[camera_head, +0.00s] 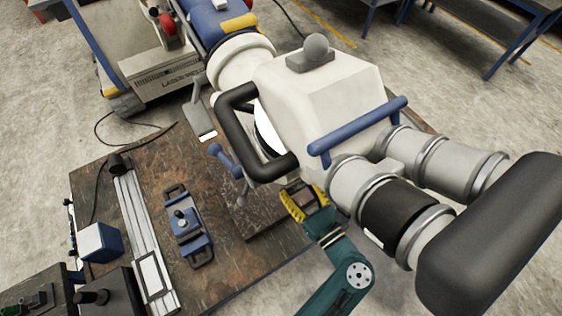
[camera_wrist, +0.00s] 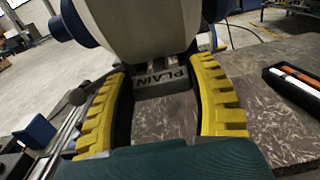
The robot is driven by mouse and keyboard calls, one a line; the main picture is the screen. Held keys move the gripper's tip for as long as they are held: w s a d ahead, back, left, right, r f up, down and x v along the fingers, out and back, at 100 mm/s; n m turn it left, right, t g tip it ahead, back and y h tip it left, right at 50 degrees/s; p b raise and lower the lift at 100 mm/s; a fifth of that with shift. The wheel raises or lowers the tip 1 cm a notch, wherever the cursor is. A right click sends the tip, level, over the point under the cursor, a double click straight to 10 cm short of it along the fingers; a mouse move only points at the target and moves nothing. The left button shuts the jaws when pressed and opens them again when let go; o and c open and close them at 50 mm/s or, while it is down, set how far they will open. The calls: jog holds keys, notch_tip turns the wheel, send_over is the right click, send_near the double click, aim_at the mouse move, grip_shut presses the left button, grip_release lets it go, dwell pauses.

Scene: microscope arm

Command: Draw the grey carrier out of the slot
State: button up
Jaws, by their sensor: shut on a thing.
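The grey carrier (camera_wrist: 162,84), marked "PLAIN", shows in the wrist view between the far ends of the yellow fingers of my gripper (camera_wrist: 160,78). My gripper is shut on it. The carrier sits right at the underside of the pale microscope body (camera_wrist: 145,28); the slot itself is hidden, so I cannot tell how deep the carrier sits in it. In the head view my gripper (camera_head: 306,202) reaches in under the white microscope head (camera_head: 325,95) from the front, and the carrier is mostly hidden there.
The brown worktable (camera_head: 240,262) carries a blue clamp-like fixture (camera_head: 184,224) and a metal rail (camera_head: 142,235) on the left. A black case (camera_wrist: 296,86) with orange and white strips lies right in the wrist view. The microscope's eyepieces (camera_head: 385,200) overhang close to my arm.

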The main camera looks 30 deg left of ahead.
jog(key=p+v, duration=0.4)
jog(key=v, duration=0.7)
dwell(1.5)
jog(key=shift+a, duration=0.1)
dwell(0.4)
